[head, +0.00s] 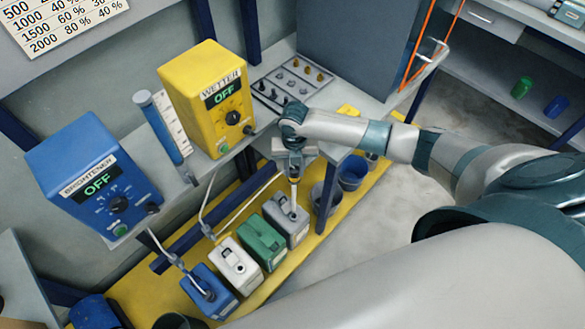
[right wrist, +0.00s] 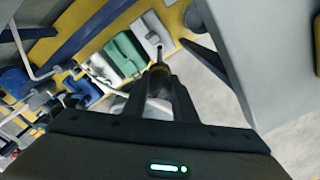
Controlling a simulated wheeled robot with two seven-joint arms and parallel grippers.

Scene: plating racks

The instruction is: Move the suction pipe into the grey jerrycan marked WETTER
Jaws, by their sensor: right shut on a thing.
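The grey jerrycan (head: 287,221) stands at the right end of a row of cans on the yellow platform. It also shows in the right wrist view (right wrist: 149,27); its marking is not readable. My right gripper (head: 294,174) is above it, shut on the suction pipe (head: 294,194). The pipe points down, and its lower end is at the can's top opening; I cannot tell how deep it reaches. In the right wrist view my right gripper (right wrist: 158,82) shows the pipe (right wrist: 159,53) between its fingers, over the can. My left gripper is out of view.
A green can (head: 262,243), a white can (head: 234,266) and a blue can (head: 209,291) stand to the left. The yellow WETTER pump (head: 205,95) and blue BRIGHTENER pump (head: 95,180) are above. A blue bucket (head: 352,172) stands right of the grey can.

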